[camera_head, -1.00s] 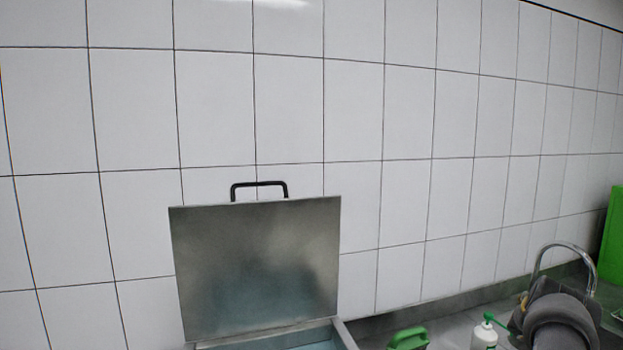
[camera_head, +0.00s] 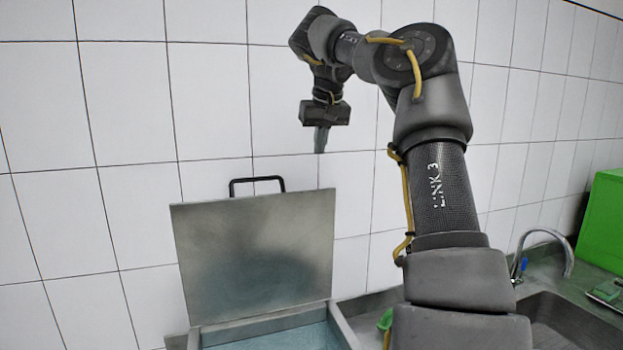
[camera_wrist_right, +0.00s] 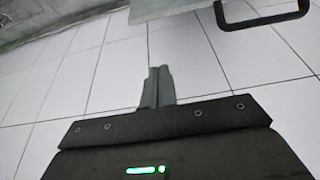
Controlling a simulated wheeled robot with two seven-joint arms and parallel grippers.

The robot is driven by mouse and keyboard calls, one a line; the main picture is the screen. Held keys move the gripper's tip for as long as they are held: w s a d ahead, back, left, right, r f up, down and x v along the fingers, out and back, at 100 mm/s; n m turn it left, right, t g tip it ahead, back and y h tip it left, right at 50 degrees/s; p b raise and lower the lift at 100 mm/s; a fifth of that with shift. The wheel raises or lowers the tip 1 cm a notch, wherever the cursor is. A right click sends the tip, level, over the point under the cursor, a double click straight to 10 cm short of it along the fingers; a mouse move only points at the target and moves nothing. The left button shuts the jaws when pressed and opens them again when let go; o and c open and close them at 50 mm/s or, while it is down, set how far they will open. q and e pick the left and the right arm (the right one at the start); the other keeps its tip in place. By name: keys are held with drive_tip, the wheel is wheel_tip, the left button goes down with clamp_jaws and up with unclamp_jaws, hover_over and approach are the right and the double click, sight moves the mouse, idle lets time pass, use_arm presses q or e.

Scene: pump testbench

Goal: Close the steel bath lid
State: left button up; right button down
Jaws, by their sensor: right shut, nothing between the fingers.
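The steel bath lid (camera_head: 255,255) stands open and upright at the back of the steel bath (camera_head: 340,326), with a black handle (camera_head: 257,180) on its top edge. Pale blue liquid or lining shows inside the bath. My right gripper (camera_head: 320,150) is shut and empty, pointing down, above and to the right of the lid's top edge, apart from it. In the right wrist view the shut fingers (camera_wrist_right: 158,72) show against the wall tiles. The lid's edge (camera_wrist_right: 165,8) and handle (camera_wrist_right: 262,22) show at the top right there. My left gripper is not in view.
The white tiled wall (camera_head: 120,120) stands behind the lid. My right arm covers part of the counter. A sink (camera_head: 565,325) with a curved tap (camera_head: 545,236) and a green box (camera_head: 606,220) are at the right. A green object (camera_head: 385,322) is partly hidden behind my arm.

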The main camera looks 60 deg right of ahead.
wheel_tip(320, 180, down, 10)
drive_tip(key=p, duration=0.2)
idle(0.8)
drive_tip(key=shift+r, duration=0.1)
